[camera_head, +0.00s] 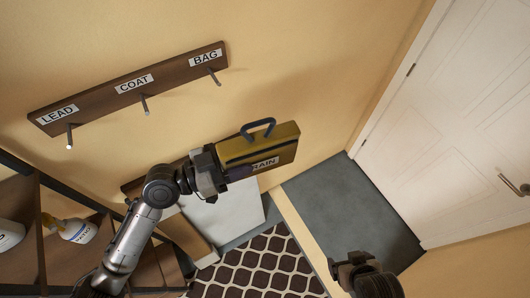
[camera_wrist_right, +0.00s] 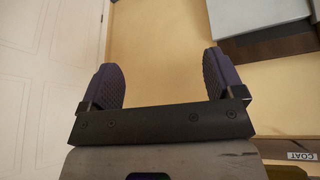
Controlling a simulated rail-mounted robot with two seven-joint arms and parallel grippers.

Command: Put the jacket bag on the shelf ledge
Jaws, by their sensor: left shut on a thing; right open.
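The jacket bag (camera_head: 258,145), an olive-yellow case with a dark blue handle on top, is in the head view in front of the wall. My left gripper (camera_head: 222,170) is shut on its lower left side. The bag is slightly tilted and hides part of a dark brown lower board (camera_head: 135,186), likely the shelf ledge. A label ending in "RAIN" shows just below the bag; I cannot tell whether the bag touches the board. My right gripper (camera_head: 345,262) is low, right of centre, away from the bag. Its wrist view shows the fingers (camera_wrist_right: 165,88) apart and empty.
A peg board (camera_head: 125,85) labelled LEAD, COAT and BAG is on the wall above. A pale box (camera_head: 228,214) is below the bag. Shelving with bottles (camera_head: 75,230) is at lower left. A white door (camera_head: 460,110) and grey mat (camera_head: 350,210) are right.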

